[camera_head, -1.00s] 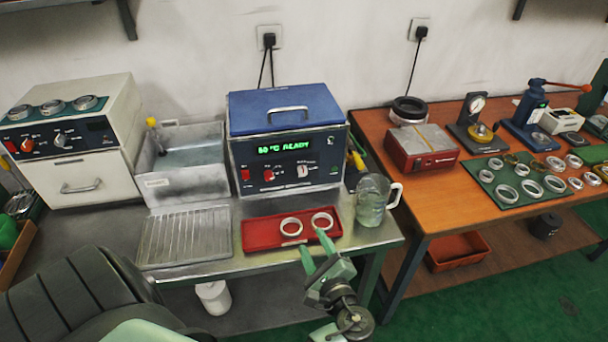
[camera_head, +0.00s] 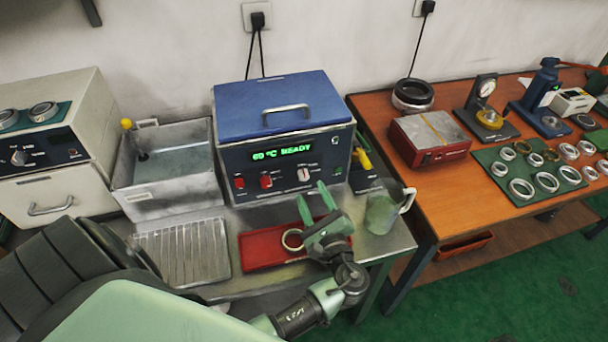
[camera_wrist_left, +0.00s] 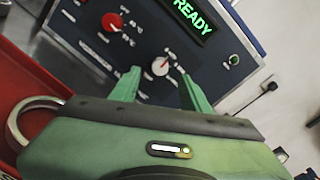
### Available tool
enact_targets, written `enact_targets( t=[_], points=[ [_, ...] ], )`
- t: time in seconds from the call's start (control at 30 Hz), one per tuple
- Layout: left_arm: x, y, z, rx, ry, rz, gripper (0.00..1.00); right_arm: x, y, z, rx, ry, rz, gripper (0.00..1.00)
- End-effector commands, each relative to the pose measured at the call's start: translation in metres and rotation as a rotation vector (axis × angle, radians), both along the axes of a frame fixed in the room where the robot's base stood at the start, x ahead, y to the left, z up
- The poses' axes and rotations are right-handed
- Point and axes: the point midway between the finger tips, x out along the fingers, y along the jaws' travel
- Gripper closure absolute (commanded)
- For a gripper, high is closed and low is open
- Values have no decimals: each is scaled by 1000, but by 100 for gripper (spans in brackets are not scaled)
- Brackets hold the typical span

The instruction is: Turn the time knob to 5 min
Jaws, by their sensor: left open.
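The blue-lidded device (camera_head: 283,160) stands on the metal table, and its green display reads "60 °C READY". A white knob (camera_head: 304,174) sits on the right of its front panel, left of a small button. It also shows in the left wrist view (camera_wrist_left: 161,66), between and beyond my fingertips. A red knob (camera_head: 266,181) is left of it, also in the wrist view (camera_wrist_left: 112,22). My left gripper (camera_head: 314,196) is open and empty, in front of and a little below the white knob, apart from it. My right gripper is not in view.
A red tray (camera_head: 262,250) with a ring (camera_head: 292,240) lies below my left gripper, which partly hides it. A glass jug (camera_head: 383,212) stands close on the right. A metal basin (camera_head: 165,175) and ribbed drainer (camera_head: 185,252) are left.

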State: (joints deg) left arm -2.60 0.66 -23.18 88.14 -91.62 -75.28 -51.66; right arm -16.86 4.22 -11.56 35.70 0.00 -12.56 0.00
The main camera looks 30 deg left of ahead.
Motion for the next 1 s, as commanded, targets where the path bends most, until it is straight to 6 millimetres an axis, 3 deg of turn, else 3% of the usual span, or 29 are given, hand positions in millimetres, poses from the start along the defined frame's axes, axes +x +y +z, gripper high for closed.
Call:
enact_targets(
  t=[0.3, 0.7, 0.87, 1.0],
  points=[
    [30, 38, 2, 2, 1, 1, 53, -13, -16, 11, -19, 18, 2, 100],
    [35, 45, 0, -2, 0, -1, 53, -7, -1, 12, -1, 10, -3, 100],
    [35, 45, 0, -1, 1, 0, 98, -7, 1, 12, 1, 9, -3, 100],
    [35, 45, 0, -1, 1, 0, 100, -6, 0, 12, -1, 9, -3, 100]
  ],
)
